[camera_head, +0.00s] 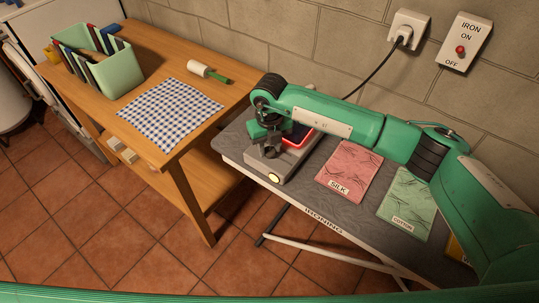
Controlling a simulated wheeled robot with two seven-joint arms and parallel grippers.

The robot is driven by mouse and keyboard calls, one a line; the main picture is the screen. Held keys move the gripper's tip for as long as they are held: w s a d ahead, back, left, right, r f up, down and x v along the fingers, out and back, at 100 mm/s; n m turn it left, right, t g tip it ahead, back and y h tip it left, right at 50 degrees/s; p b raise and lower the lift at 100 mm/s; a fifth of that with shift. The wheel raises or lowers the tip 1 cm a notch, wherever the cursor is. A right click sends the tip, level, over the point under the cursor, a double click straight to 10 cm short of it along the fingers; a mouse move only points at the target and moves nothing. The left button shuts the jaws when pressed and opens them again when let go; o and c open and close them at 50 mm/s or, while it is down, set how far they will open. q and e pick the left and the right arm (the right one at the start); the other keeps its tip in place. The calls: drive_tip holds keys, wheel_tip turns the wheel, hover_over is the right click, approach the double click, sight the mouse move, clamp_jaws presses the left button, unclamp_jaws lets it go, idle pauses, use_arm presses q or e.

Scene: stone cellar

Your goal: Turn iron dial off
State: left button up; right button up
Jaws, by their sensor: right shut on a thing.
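A grey box-shaped unit (297,160) stands on the left end of the ironing board, with a red-edged dark part (301,134) on top and a pale yellow lit spot (275,179) at its front corner. My right gripper (269,147) points down over this unit, shut on a small dark knob (270,153), which seems to be the iron dial. The fingers hide much of the knob, so I cannot read its setting. A wall plate (463,40) marked IRON, ON and OFF carries a red switch (460,50). My left gripper is out of view.
The grey ironing board (265,206) bears a pink SILK cloth (346,165) and a green COTTON cloth (409,203). A black cord runs to a wall socket (408,31). A wooden table (162,54) at left holds a checked cloth (170,110), a green bin (113,72) and a roller (199,68).

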use_arm(q)
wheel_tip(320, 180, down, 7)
drive_tip(key=b, duration=0.5)
use_arm(e)
drive_tip(key=n, duration=0.3)
drive_tip(key=shift+w+f+n, duration=0.1)
drive_tip(key=shift+f+n, duration=0.2)
drive_tip(key=n+b, duration=0.2)
drive_tip(key=b, duration=0.1)
drive_tip(key=n+b, duration=0.1)
drive_tip(key=b, duration=0.1)
drive_tip(key=shift+r+n, duration=0.25)
drive_tip(key=shift+n, duration=0.15)
drive_tip(key=shift+r+n+b, duration=0.1)
drive_tip(key=shift+n+b, duration=0.4)
drive_tip(key=shift+b, duration=0.05)
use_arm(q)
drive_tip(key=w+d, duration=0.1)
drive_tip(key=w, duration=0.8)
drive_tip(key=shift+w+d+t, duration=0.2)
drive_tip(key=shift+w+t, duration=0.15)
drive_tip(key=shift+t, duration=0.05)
use_arm(e)
drive_tip(key=o, duration=1)
